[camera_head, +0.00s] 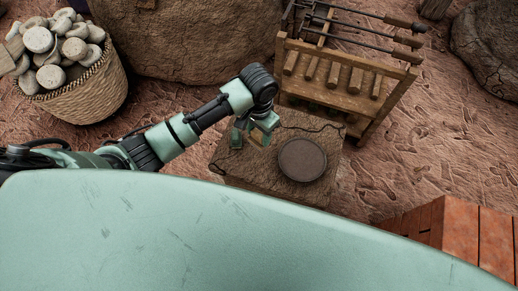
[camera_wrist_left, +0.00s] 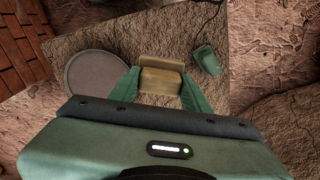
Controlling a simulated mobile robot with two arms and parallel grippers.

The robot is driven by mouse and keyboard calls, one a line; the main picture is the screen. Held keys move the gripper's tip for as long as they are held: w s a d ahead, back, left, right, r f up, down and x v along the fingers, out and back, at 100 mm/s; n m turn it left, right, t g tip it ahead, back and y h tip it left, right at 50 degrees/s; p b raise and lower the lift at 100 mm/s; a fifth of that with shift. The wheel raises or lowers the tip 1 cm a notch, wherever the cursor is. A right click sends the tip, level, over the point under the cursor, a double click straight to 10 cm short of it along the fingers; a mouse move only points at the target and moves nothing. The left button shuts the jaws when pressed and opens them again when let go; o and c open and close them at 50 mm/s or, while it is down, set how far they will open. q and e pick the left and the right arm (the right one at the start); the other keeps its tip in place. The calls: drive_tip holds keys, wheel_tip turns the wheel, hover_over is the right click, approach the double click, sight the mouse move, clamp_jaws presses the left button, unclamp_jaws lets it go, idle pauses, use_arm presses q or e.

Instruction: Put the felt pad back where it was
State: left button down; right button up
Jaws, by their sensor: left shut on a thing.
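My left gripper (camera_head: 257,135) is over the stone-like block (camera_head: 325,133), left of a dark round disc (camera_head: 302,160). It is shut on a small tan block-shaped piece, probably the felt pad (camera_wrist_left: 161,78), which sits between its two green fingers in the left wrist view. The felt pad is largely hidden by the gripper in the head view. I cannot tell whether its underside touches the block. The disc (camera_wrist_left: 97,83) lies flat, apart from the fingers. A small green object (camera_wrist_left: 206,61) lies on the other side of the gripper. My right gripper is not in view.
A wooden rack (camera_head: 345,77) with long-handled tools stands just behind the block. A woven basket (camera_head: 80,98) of pale rounded pieces is at the upper left. Red brickwork (camera_head: 470,232) is at the lower right.

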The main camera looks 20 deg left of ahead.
sight(259, 141)
use_arm(q)
wheel_tip(259, 141, down, 5)
drive_tip(key=shift+w+f, duration=0.1)
wheel_tip(259, 141, down, 7)
drive_tip(key=shift+b, duration=0.45)
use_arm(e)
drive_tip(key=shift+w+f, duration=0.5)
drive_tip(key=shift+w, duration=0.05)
use_arm(q)
drive_tip(key=shift+f, duration=0.1)
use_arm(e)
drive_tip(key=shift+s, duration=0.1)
use_arm(q)
drive_tip(key=c, duration=0.7)
unclamp_jaws()
